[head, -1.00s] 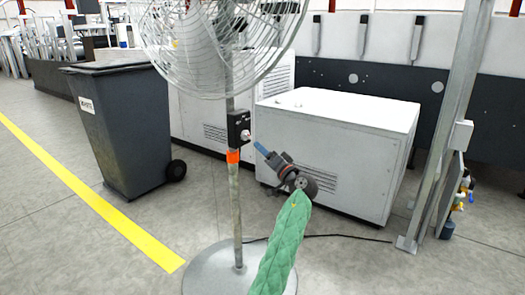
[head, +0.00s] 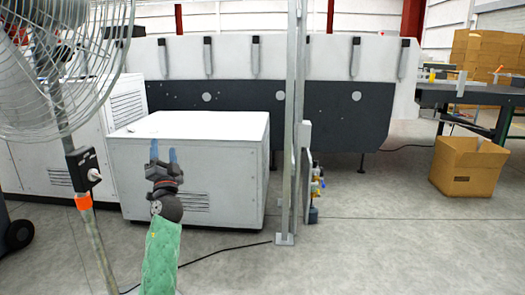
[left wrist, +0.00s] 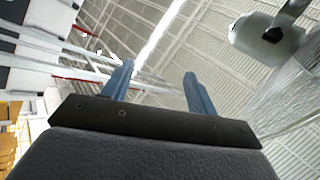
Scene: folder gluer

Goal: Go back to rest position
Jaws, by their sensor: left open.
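My left gripper (head: 163,153) is open and empty in the head view, with its blue fingers pointing up in front of the white cabinet (head: 190,165). My arm in its green sleeve comes in from the bottom edge. The left wrist view shows the two blue fingers (left wrist: 158,85) apart with nothing between them and the roof behind. The fan (head: 62,60) stands to the left of the gripper, with its switch box (head: 85,168) on the pole, apart from the fingers. My right gripper is in neither view.
A metal post (head: 292,130) stands right of the cabinet. A cardboard box (head: 468,167) lies on the floor at the right, near a dark table (head: 470,95). A black cable (head: 225,253) runs along the floor. The floor at the right front is clear.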

